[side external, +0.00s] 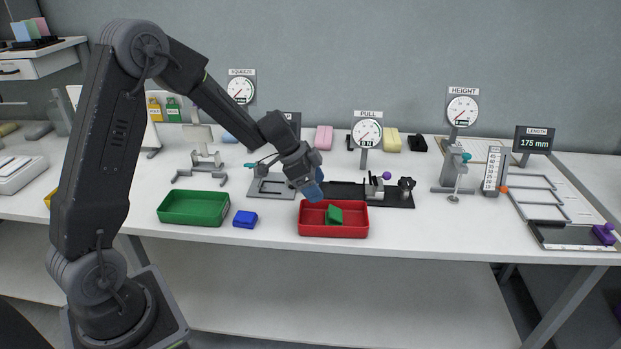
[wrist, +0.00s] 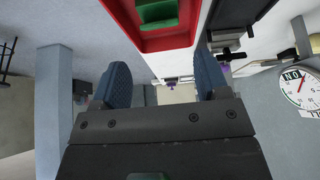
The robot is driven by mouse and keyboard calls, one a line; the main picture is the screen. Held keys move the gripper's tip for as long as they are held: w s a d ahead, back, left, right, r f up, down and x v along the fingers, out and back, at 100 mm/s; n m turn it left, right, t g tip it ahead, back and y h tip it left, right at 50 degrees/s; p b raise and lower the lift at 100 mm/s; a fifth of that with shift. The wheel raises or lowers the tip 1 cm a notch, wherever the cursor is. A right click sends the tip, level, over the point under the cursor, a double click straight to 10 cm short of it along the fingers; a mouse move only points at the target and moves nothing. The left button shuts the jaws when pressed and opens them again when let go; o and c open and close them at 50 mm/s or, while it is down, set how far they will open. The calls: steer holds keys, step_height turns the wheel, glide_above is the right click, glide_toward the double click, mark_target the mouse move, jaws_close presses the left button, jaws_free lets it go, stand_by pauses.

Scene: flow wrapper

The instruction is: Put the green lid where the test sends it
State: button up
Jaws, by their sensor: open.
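The green lid (side external: 334,215) lies inside the red tray (side external: 345,232), leaning against or near its wall; I cannot tell exactly how it rests. In the wrist view the lid (wrist: 158,12) shows at the top edge, partly cut off, inside the red tray (wrist: 165,43). My gripper (side external: 314,192) is above the back left part of the red tray, apart from the lid. In the wrist view its two blue fingers (wrist: 163,82) stand wide apart with nothing between them. A green tray (side external: 193,221) stands empty to the left.
A blue block-like piece (side external: 245,219) sits between the trays. Behind are the pull gauge (side external: 367,132), squeeze gauge (side external: 241,89), height gauge (side external: 462,110) and a length display (side external: 534,142) reading 175 mm. The bench front right of the red tray is clear.

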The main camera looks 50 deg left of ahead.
steer(key=s+d+r+n+y, duration=0.1)
steer(key=s+d+r+n, duration=0.1)
steer(key=s+d+r, duration=0.35)
steer(key=s+d+r+n, duration=0.1)
steer(key=s+d+r, duration=0.1)
steer(key=s+r, duration=0.55)
steer(key=s+r+n+y, duration=0.1)
steer(key=s+n, duration=0.1)
steer(key=s, duration=0.5)
steer(key=s+d+r+n+t+y, duration=0.1)
steer(key=s+n+y, duration=0.1)
steer(key=s, duration=0.5)
steer(key=shift+d+r+n, duration=0.25)
steer(key=shift+r+n, duration=0.1)
steer(key=shift+n, duration=0.45)
